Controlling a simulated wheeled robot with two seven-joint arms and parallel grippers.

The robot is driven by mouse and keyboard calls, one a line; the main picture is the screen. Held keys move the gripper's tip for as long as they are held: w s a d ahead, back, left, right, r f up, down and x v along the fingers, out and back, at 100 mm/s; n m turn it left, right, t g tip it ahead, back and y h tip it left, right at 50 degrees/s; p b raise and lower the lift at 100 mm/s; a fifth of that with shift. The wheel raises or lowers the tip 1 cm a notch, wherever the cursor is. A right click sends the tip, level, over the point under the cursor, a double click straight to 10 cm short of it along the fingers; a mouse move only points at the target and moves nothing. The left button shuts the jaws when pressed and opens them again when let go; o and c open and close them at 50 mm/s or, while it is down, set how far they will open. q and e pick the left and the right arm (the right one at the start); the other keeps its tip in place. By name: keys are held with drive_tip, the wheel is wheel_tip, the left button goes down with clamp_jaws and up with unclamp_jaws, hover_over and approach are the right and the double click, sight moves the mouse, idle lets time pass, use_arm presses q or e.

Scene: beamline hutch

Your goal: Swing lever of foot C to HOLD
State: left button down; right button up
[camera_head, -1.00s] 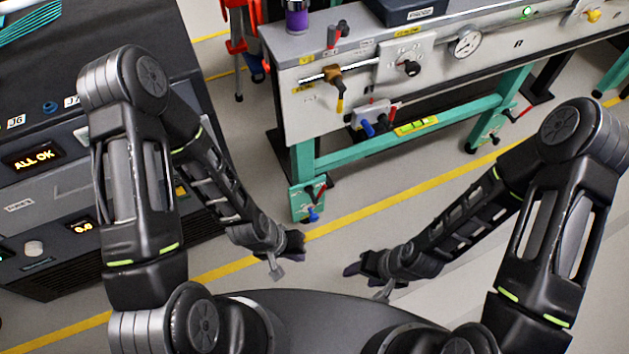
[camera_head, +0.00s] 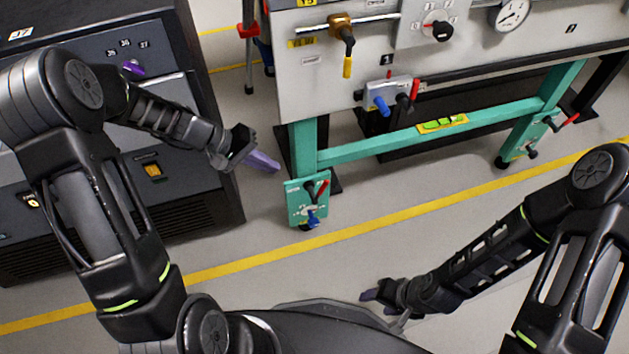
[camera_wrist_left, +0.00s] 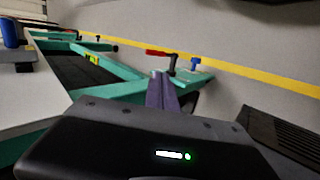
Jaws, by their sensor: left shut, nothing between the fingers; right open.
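The nearer bench foot is a teal plate (camera_head: 308,203) at the bottom of the front-left leg. It carries a lever with a red grip (camera_head: 323,188), a dark part beside it and a blue knob (camera_head: 313,218). I cannot read a foot letter or lever marks. In the left wrist view the red-gripped lever (camera_wrist_left: 159,53) and blue knob (camera_wrist_left: 196,63) show just beyond my fingers. My left gripper (camera_head: 268,163) is shut and empty, above and left of this foot, apparently apart from it. My right gripper (camera_head: 368,296) is open and empty, low over the floor.
A second teal foot (camera_head: 530,140) with a red-gripped lever stands farther right. The bench (camera_head: 340,110) carries a brass valve, small coloured levers and a gauge. A dark cabinet (camera_head: 160,160) stands left of my left gripper. The floor around the yellow line (camera_head: 400,219) is clear.

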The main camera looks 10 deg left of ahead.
use_arm(q)
drive_tip(key=shift+d+f, duration=0.1)
drive_tip(key=shift+f, duration=0.05)
drive_tip(key=b, duration=0.3)
approach(323, 188)
wheel_tip(323, 188, down, 3)
drive_tip(key=w+d, duration=0.1)
drive_tip(key=w+d+f+b, duration=0.1)
drive_tip(key=d, duration=0.1)
drive_tip(key=shift+w+d+f, duration=0.15)
drive_tip(key=shift+d+f, duration=0.05)
drive_tip(key=shift+f, duration=0.05)
